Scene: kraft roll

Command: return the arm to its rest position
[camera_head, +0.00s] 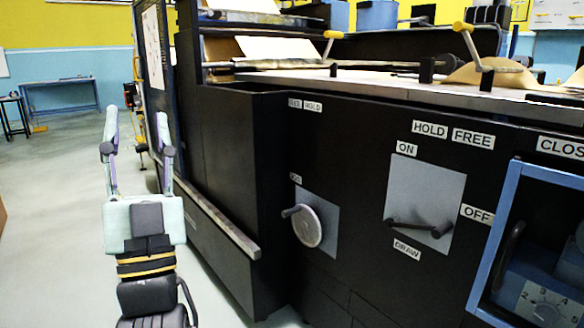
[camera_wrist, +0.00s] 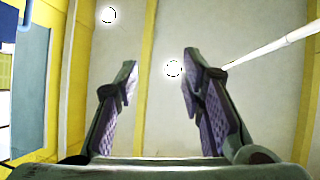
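My gripper (camera_head: 137,125) points upward at the left of the head view, in front of the black machine's left side. Its two fingers stand well apart with nothing between them, so it is open and empty. No object touches the fingers in either view.
The black machine (camera_head: 222,140) fills the middle and right, with a round hand wheel (camera_head: 306,226), a draw lever (camera_head: 420,228) and yellow-knobbed levers (camera_head: 470,45) on top. A blue bench (camera_head: 60,82) stands far left. Open floor (camera_head: 50,180) lies left of my arm.

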